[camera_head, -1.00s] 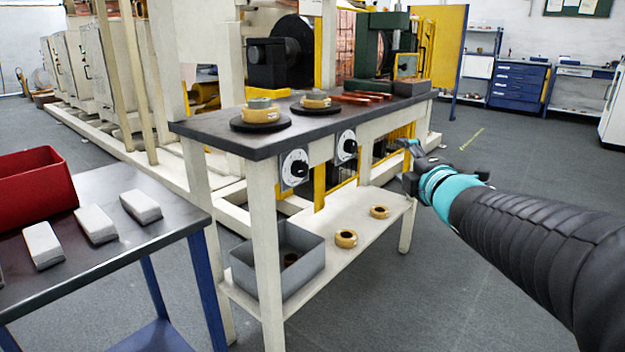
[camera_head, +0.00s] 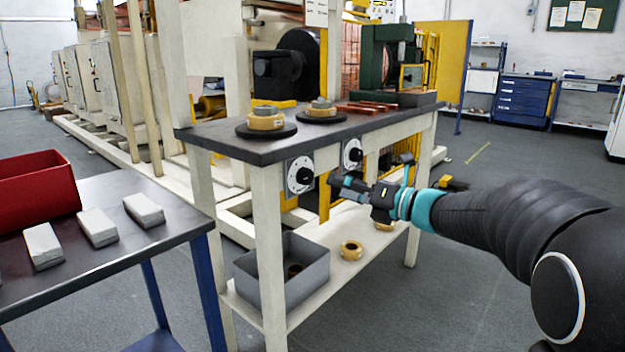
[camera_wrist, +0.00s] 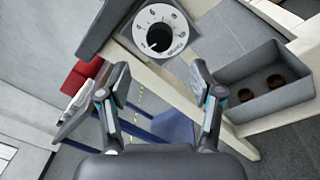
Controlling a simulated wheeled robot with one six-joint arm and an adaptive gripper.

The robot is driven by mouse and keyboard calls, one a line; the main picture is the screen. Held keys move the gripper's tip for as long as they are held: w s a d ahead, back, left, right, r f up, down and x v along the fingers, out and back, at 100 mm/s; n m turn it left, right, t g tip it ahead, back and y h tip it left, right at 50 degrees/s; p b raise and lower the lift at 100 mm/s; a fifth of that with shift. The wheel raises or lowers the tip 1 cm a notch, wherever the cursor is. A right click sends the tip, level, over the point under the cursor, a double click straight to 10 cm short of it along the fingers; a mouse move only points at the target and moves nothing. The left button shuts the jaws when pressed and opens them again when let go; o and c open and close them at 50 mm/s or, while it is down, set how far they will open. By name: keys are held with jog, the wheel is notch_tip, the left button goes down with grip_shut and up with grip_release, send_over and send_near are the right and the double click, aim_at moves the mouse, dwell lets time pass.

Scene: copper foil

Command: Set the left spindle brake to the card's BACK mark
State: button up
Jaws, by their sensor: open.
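The left spindle brake is a black knob on a white numbered dial (camera_head: 300,175) on the front rail of the bench. In the wrist view the knob (camera_wrist: 159,37) shows at the top centre, with a pale pointer line toward its lower left. A second dial (camera_head: 352,153) sits to its right on the same rail. My gripper (camera_head: 336,181) is just right of the left dial in the head view. In the wrist view the gripper (camera_wrist: 162,82) is open and empty, its fingers apart below the dial. The card's BACK mark cannot be made out.
The dark bench top (camera_head: 250,149) holds two spindles with yellow rolls and copper strips. A grey bin (camera_head: 283,275) and yellow rings (camera_head: 351,250) sit on the lower shelf. A table with a red bin (camera_head: 35,190) and white blocks stands at left.

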aim_at(309, 178)
jog(key=x, duration=0.8)
jog(key=shift+w+a, duration=0.1)
jog(key=shift+a, duration=0.05)
jog(key=shift+c, duration=0.2)
jog(key=c, duration=1.1)
